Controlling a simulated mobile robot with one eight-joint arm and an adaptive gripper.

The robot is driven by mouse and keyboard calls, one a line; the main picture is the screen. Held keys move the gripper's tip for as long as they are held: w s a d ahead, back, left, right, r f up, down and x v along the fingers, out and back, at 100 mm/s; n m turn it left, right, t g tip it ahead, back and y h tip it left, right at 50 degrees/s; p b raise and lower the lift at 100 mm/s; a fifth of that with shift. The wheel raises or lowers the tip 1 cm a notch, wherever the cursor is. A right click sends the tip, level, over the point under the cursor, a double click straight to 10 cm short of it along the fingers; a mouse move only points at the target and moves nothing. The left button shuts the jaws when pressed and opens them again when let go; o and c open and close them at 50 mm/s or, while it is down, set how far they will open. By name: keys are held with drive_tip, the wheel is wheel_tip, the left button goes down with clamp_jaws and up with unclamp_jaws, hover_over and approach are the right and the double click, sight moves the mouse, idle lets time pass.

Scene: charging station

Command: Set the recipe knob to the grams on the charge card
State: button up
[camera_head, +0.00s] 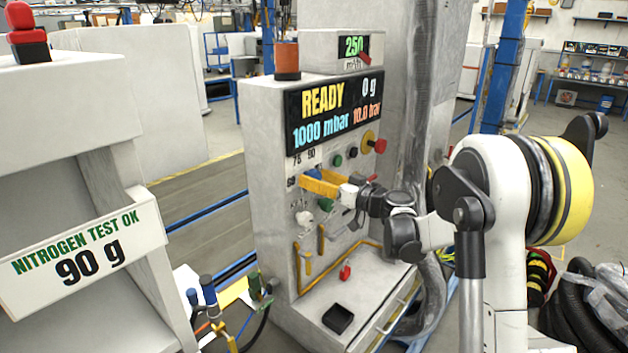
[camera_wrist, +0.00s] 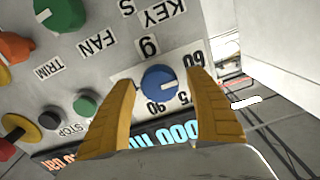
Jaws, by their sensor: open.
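The charge card (camera_head: 82,250) on the left reads "NITROGEN TEST OK 90 g". The blue recipe knob (camera_wrist: 160,82) is on the panel in the wrist view, seen upside down, with the labels 60, 75 and 90 around it. A short pale mark shows on its face, toward the label side; I cannot tell exactly which label it points to. My gripper (camera_wrist: 162,80) is open, with one yellow finger on each side of the knob; contact is not clear. In the head view my gripper (camera_head: 312,182) is at the panel and largely hides the knob.
The display (camera_head: 333,112) reads READY, 0 g, 1000 mbar, 10.0 bar. A red button (camera_head: 379,146) stands out at right. Below is a shelf with a black tray (camera_head: 338,318).

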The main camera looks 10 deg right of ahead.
drive_tip(key=shift+w, duration=0.15)
drive_tip(key=c, duration=1.2)
drive_tip(key=shift+m, duration=0.4)
drive_tip(key=m, duration=0.4)
drive_tip(key=shift+m+b, duration=0.4)
drive_tip(key=m, duration=0.6)
drive_tip(key=m+b, duration=0.1)
drive_tip(key=m, duration=0.5)
drive_tip(key=shift+f+m, duration=0.1)
drive_tip(key=shift+m, duration=0.3)
drive_tip(key=m, duration=0.5)
drive_tip(key=shift+m, duration=0.3)
